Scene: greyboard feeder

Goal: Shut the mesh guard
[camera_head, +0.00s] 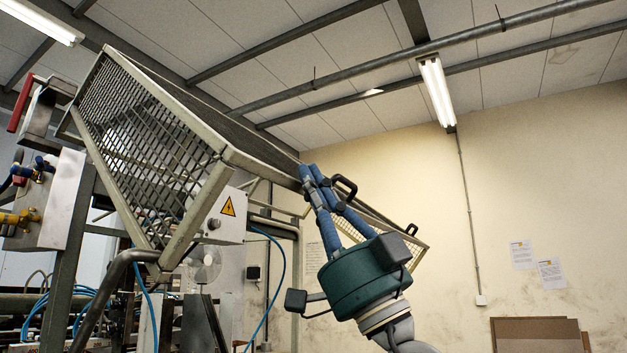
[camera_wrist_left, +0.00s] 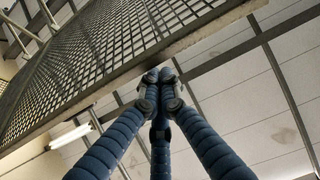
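The mesh guard (camera_head: 222,157) is a grey metal frame with mesh panels. It stands raised and tilted above the machine, high at the left and sloping down to the right. Black handles (camera_head: 344,187) sit along its right part. My left gripper (camera_head: 311,172), with blue fingers and a teal body, is at the guard's front rail near the handle. In the left wrist view its fingertips (camera_wrist_left: 160,84) are together with nothing visible between them, close to the guard's edge (camera_wrist_left: 195,38). I cannot tell whether they touch it. My right gripper is not in view.
The machine (camera_head: 200,260) stands under the guard at the left, with a white panel bearing a yellow warning sign (camera_head: 228,206) and blue hoses. Brown boards (camera_head: 538,335) stand at the lower right. The space right of my left arm looks clear.

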